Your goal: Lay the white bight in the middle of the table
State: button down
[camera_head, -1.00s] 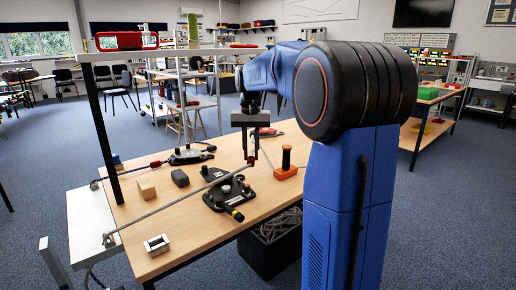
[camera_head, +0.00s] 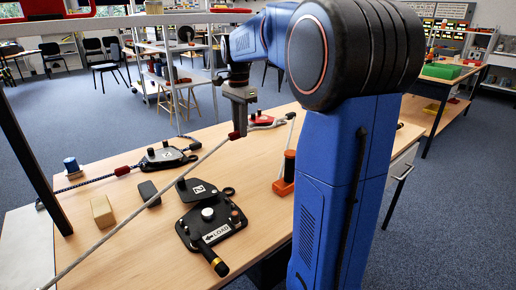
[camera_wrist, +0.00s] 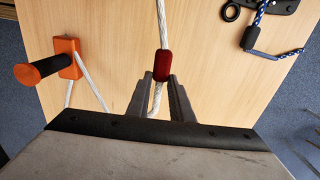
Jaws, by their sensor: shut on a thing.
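The white rope (camera_head: 140,210) runs as a taut slanting line from the lower left up to my gripper (camera_head: 238,133). A dark red sleeve (camera_wrist: 162,65) is on the rope at my fingertips. In the wrist view my gripper (camera_wrist: 160,88) has its two fingers closed around the rope just below the sleeve, and the rope (camera_wrist: 156,98) shows between them. More white rope (camera_wrist: 95,90) passes around the orange-based post (camera_wrist: 66,60) at the left and runs out of sight under my gripper. The wooden table (camera_head: 135,245) lies below; the exact gap under my fingers is unclear.
A black plate device labelled LOAD (camera_head: 208,220) lies in front, with a wooden block (camera_head: 102,211) and dark block (camera_head: 148,193) to its left. A device with a blue-flecked rope (camera_head: 165,158) lies farther back. A red device (camera_head: 262,119) is behind my gripper.

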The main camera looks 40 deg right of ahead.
jog(key=shift+w+f, duration=0.1)
jog(key=shift+w, duration=0.05)
jog(key=shift+a+f, duration=0.1)
jog(key=shift+f, duration=4.8)
jog(key=c, duration=1.6)
grip_release()
jog(key=shift+o, duration=0.2)
jog(key=shift+r, duration=3.75)
